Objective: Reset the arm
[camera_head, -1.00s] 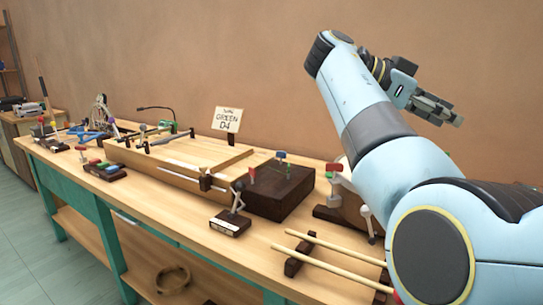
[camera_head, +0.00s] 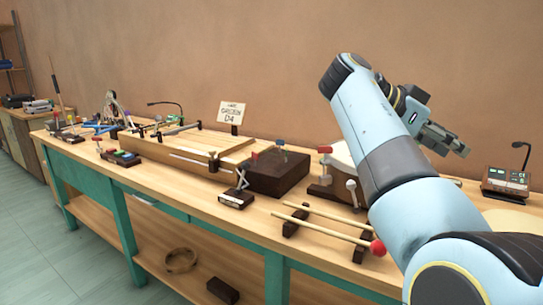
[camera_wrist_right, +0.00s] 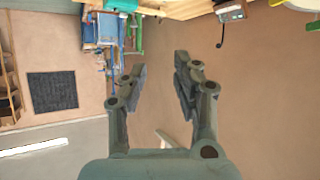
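My right arm (camera_head: 380,120) rises on the right of the head view, raised over the bench's right part. Its right gripper (camera_head: 455,145) points right and a little down in front of the bare wall, clear of the bench. In the right wrist view my right gripper (camera_wrist_right: 160,75) has its two fingers well apart, with only wall between them. It is open and empty. My left arm and gripper are in neither view.
The wooden bench (camera_head: 235,213) carries a long wooden box (camera_head: 180,160), a dark block (camera_head: 281,174), a card sign (camera_head: 231,112) and two mallets (camera_head: 320,225) on dark rests. A small lit device (camera_head: 507,183) stands at the right. Open wall surrounds the gripper.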

